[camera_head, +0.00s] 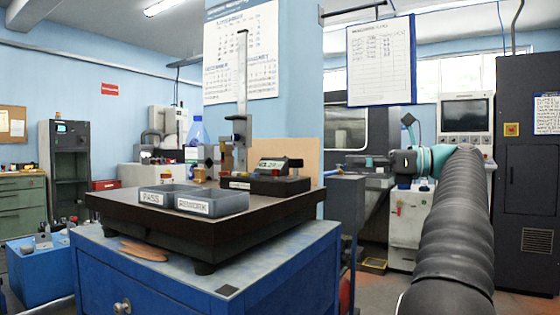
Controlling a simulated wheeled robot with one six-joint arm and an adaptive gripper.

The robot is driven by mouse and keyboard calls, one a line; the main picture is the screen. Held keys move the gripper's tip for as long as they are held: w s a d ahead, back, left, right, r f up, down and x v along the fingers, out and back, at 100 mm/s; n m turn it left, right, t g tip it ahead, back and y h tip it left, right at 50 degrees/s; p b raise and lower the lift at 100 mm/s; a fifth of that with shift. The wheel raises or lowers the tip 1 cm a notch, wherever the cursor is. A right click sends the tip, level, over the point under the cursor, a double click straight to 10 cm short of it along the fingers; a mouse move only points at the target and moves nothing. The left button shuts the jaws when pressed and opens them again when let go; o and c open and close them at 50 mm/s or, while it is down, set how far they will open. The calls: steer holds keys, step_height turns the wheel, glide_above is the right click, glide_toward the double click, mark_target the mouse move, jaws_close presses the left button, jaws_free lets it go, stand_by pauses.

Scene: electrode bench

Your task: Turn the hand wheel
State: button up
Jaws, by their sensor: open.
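I cannot make out a hand wheel for certain in this view. My arm comes up from the lower right under a dark ribbed sleeve and bends left at a teal and white wrist. My gripper (362,161) is at the end of that wrist, small and far off, in front of a grey machine (346,128) with a dark window. It is open, and I see nothing held in it. The fingertips are too small to show whether they touch the machine.
A blue cabinet (290,268) carries a dark surface plate (265,222) with a height gauge (242,80), a PASS tray (160,199) and a REWORK tray (212,203). A control panel (466,112) stands behind my wrist. A dark cabinet (528,190) is at right.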

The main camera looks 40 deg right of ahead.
mark_target(297, 160)
steer(key=b+x, duration=0.1)
steer(key=x, duration=1.3)
steer(key=shift+b, duration=0.4)
jaws_close()
